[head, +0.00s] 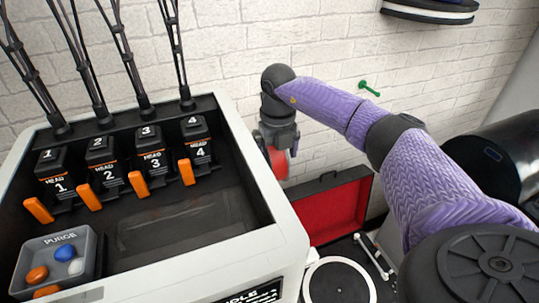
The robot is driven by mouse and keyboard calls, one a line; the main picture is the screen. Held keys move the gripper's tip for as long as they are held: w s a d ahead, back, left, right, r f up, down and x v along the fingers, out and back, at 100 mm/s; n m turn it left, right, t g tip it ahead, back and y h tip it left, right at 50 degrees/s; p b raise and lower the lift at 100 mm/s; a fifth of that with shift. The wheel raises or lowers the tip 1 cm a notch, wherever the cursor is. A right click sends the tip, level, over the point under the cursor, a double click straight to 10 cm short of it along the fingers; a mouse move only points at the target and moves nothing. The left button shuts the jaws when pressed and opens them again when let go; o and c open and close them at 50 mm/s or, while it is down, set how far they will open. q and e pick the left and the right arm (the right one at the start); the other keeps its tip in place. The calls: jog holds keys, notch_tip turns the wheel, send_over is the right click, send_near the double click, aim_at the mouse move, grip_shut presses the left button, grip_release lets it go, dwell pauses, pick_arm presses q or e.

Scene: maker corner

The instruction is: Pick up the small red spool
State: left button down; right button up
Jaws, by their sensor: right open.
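My right gripper (274,142) points down just beyond the right wall of the white printer, its arm reaching in from the right. A small red round thing (280,162), which looks like the red spool, shows right below and beside the gripper. The gripper and the printer's edge hide part of it. The gripper is open; whether its fingers are around the red thing or only beside it, I cannot tell. My left gripper is not in view.
The white printer (287,231) fills the left, with several numbered heads and a grey purge bin (88,236). An open red-lined case (337,212) lies behind a round white plate (339,284). A green peg (369,88) sticks out of the brick wall.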

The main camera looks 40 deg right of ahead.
grip_shut()
dwell(0.4)
